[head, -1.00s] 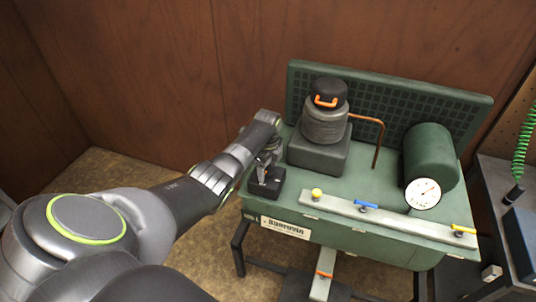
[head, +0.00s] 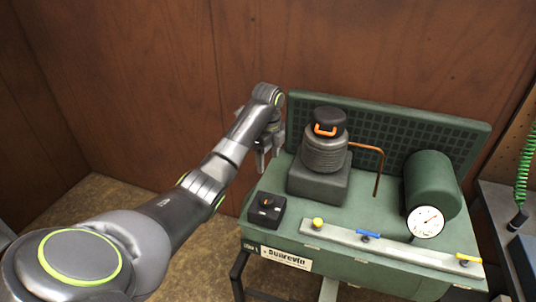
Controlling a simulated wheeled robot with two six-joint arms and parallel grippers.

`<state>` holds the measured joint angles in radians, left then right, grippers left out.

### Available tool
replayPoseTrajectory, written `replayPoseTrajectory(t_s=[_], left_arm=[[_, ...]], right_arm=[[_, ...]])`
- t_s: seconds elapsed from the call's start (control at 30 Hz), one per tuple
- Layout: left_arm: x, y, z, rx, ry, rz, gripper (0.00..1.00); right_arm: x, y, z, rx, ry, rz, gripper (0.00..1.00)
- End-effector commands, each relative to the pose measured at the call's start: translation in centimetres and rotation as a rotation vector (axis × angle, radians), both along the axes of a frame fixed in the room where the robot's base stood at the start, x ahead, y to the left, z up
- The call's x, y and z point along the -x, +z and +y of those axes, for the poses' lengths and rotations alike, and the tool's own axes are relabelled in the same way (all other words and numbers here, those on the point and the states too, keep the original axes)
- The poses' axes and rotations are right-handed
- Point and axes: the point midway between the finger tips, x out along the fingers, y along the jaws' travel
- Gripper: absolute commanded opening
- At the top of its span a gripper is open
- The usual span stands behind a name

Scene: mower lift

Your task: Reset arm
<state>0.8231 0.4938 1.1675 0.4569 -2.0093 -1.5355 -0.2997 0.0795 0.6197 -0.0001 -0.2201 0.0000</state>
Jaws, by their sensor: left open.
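My left arm comes in from the left, and my left gripper (head: 263,158) hangs at its end with the jaws open and empty. It is above and behind a small black switch box (head: 266,209), apart from it. My right gripper is not in view.
The machine carries a dark ribbed cylinder (head: 325,155) with an orange handle, a copper pipe (head: 379,170), a green tank (head: 432,182) with a white gauge (head: 426,222), and a front rail (head: 390,245) with coloured valves. A wooden wall (head: 120,90) stands behind.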

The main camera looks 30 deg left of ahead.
Motion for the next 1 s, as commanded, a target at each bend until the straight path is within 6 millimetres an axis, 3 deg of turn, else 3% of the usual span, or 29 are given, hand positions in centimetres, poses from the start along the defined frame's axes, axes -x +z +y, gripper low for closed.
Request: replayPoseTrajectory(t_s=[0.63, 0.77, 1.0], left_arm=[[0.2, -0.3, 0.0, -0.003, 0.008, 0.0, 0.65], [1.6, -2.8, -0.4, -0.018, 0.068, -0.008, 0.65], [8.0, -10.8, -2.1, -0.052, 0.323, -0.064, 0.65]], right_arm=[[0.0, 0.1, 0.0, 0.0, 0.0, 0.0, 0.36], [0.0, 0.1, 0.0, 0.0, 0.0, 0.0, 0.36], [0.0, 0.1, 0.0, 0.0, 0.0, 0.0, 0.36]])
